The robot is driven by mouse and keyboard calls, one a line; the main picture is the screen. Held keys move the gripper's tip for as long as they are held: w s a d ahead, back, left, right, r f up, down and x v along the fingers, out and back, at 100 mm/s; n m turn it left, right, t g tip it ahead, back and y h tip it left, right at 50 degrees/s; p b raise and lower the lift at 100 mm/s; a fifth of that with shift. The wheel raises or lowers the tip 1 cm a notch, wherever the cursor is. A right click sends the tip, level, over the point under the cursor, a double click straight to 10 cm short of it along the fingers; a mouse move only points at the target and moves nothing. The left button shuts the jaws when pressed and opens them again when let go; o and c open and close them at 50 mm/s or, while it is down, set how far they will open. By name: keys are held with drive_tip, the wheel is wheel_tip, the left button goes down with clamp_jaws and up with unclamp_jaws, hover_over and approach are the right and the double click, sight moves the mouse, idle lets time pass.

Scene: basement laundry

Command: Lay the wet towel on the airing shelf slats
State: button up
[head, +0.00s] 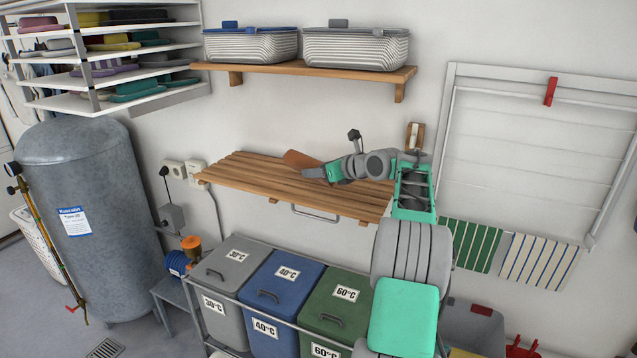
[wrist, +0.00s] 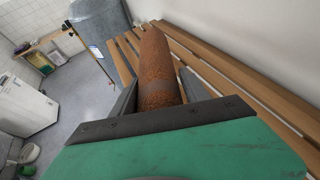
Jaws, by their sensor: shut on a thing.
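The airing shelf (head: 255,177) is a wooden slatted shelf on the wall in the middle of the head view. Its slats (wrist: 245,85) also show at the right of the wrist view. My gripper (head: 313,170) is over the right half of the shelf. It is shut on a rolled, rust-brown towel (head: 298,159), which sticks out to the left past the fingers. In the wrist view the towel (wrist: 160,65) lies between the two fingers (wrist: 158,95). I cannot tell whether the towel touches the slats.
Above is a wooden shelf (head: 310,67) with two lidded baskets (head: 355,47). Below stand grey, blue and green lidded bins (head: 285,285). A grey tank (head: 90,205) is at the left, a folded drying rack (head: 540,150) at the right. The shelf's left slats are bare.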

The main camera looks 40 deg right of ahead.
sight(319, 192)
drive_tip(key=shift+w+d+f+p, duration=0.2)
drive_tip(key=shift+w+d+f, duration=0.25)
drive_tip(key=shift+f, duration=0.2)
drive_tip(key=shift+w+d+f+p, duration=0.15)
drive_tip(key=shift+w+d+f, duration=0.15)
drive_tip(key=shift+w+f, duration=0.25)
drive_tip(key=shift+f+p, duration=0.45)
drive_tip(key=shift+f, duration=1.35)
drive_tip(key=o, duration=1.4)
drive_tip(key=shift+f, duration=0.15)
drive_tip(key=shift+o, duration=0.2)
